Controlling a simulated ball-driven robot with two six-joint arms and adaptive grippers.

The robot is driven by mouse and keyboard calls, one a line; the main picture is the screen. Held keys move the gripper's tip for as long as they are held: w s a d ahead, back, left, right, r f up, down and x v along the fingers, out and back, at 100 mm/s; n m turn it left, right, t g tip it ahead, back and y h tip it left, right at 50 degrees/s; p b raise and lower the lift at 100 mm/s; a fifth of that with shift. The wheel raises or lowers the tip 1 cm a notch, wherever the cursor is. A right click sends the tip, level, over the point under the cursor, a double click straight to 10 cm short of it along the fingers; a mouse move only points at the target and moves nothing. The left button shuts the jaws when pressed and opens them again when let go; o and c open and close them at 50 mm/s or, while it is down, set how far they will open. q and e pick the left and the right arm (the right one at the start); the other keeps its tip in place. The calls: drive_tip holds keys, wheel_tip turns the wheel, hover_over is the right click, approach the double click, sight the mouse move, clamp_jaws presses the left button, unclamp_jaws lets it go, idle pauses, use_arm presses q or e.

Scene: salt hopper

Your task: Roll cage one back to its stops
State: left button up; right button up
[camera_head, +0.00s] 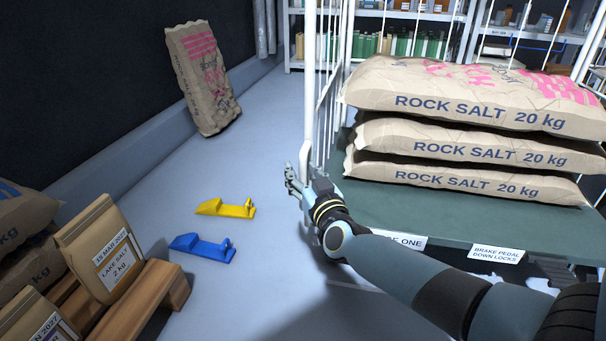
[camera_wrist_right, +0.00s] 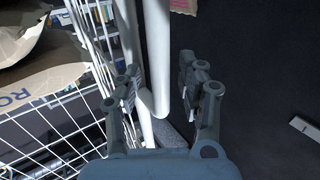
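Cage one (camera_head: 400,206) is a roll cage with a green deck and white wire side; its label, partly covered by my arm, reads "E ONE". Rock salt sacks (camera_head: 470,143) are stacked on it. My right gripper (camera_head: 303,180) is at the cage's left corner, near the white upright post (camera_head: 309,80). In the right wrist view, the fingers (camera_wrist_right: 160,88) are apart, with a white post (camera_wrist_right: 158,50) between them; a gap shows beside the post. The cage mesh (camera_wrist_right: 85,75) is left of the fingers. My left gripper is out of view.
A yellow wedge (camera_head: 226,209) and a blue wedge (camera_head: 203,247) lie on the floor left of the cage. A salt sack (camera_head: 204,80) leans at the wall. A wooden pallet (camera_head: 150,300) with bags stands front left. A "BRAKE PEDAL DOWN LOCKS" label (camera_head: 497,254) is on the deck edge.

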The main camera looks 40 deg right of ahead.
drive_tip(key=c, duration=0.8)
clamp_jaws()
drive_tip(key=shift+f, duration=0.1)
